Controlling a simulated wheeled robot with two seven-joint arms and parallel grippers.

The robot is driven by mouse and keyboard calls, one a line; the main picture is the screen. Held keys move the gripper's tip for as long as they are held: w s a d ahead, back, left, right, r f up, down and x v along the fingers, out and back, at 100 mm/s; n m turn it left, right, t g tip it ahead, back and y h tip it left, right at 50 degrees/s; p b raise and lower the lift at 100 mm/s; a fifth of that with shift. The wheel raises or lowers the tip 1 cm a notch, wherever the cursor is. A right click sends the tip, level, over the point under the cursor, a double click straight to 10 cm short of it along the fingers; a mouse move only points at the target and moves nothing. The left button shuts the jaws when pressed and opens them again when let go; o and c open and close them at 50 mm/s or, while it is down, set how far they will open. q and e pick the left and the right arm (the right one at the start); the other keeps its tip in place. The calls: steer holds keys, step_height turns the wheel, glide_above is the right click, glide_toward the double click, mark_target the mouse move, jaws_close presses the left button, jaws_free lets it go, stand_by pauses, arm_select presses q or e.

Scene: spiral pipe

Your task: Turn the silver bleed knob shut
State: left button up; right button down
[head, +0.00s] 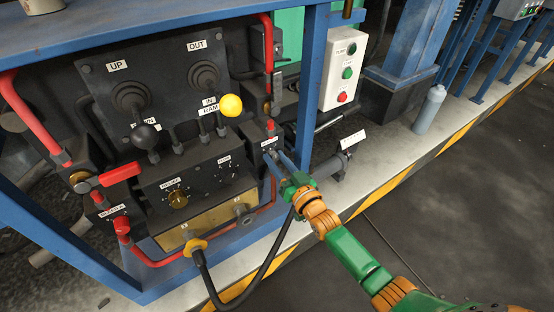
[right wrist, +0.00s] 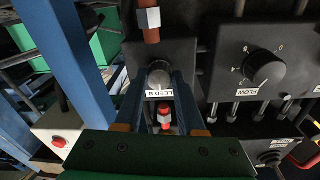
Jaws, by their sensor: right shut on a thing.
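The silver bleed knob (right wrist: 159,77) sits on a dark block in the right wrist view, above a white label that seems to read BLEED B. My right gripper (right wrist: 160,84) has its two blue fingers on either side of the knob and is shut on it. In the head view my right gripper (head: 273,160) reaches the dark block at the right of the panel, just below its small white label (head: 269,142). The fingers hide the knob there. My left gripper is not in view.
A blue frame post (head: 311,90) stands close right of my gripper. A red-tipped fitting (right wrist: 165,117) lies below the knob. The flow dial (right wrist: 263,68) is to its right in the wrist view. A black hose (head: 250,290) loops beneath my right arm. A button box (head: 343,68) stands behind.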

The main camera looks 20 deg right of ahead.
steer(key=n, duration=0.4)
steer(key=shift+n, duration=0.4)
steer(key=shift+f+n+y, duration=0.1)
steer(key=shift+n+y, duration=0.2)
steer(key=shift+n, duration=0.9)
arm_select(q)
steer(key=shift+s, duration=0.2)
arm_select(e)
steer(key=shift+n, duration=1.3)
steer(key=c, duration=0.5)
jaws_free()
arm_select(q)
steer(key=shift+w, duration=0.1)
